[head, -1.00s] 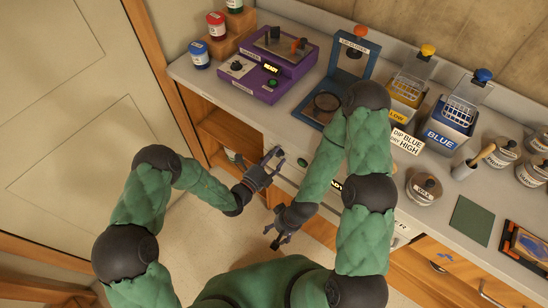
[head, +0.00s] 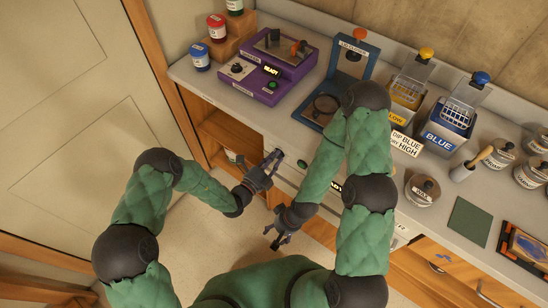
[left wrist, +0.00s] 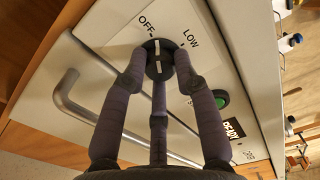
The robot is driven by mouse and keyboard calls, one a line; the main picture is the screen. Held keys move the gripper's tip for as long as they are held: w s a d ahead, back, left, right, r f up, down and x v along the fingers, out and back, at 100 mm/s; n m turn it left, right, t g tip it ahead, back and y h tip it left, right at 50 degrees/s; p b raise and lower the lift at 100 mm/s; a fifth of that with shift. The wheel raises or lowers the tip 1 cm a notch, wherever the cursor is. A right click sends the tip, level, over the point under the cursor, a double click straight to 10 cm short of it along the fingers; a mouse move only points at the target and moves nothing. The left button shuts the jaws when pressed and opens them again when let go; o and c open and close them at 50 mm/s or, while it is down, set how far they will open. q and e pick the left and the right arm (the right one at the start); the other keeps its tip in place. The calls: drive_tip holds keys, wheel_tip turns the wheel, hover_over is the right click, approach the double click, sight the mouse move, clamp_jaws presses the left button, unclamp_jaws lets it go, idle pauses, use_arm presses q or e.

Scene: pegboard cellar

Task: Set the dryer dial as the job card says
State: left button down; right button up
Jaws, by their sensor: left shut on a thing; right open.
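The dryer's pale front panel (left wrist: 112,42) fills much of the left wrist view, with OFF and LOW labels beside a round dark dial (left wrist: 160,58). The dial's white line points up, roughly toward OFF. My left gripper (left wrist: 160,66) is shut on the dial, its fingers on both sides of it. In the head view the left gripper (head: 274,158) is at the panel below the counter; its fingers hide most of the dial. The job card (head: 405,143) reads "DIP BLUE", then "HIGH" on its lower line. My right gripper (head: 276,241) is open, empty and low, apart from the cabinet.
A green button (left wrist: 221,98), a READY display (left wrist: 233,129) and a bar handle (left wrist: 72,92) are near the dial. On the counter are a purple machine (head: 250,85), a blue stand (head: 352,60), yellow and blue baths (head: 440,137), and jars. My right arm hides part of the dryer.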

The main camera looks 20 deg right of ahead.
use_arm(q)
drive_tip(key=m+p, duration=0.5)
drive_tip(key=m, duration=2.1)
idle(0.4)
drive_tip(key=c, duration=0.9)
unclamp_jaws()
drive_tip(key=shift+c, duration=0.2)
drive_tip(key=shift+a, duration=0.1)
drive_tip(key=v, duration=1.2)
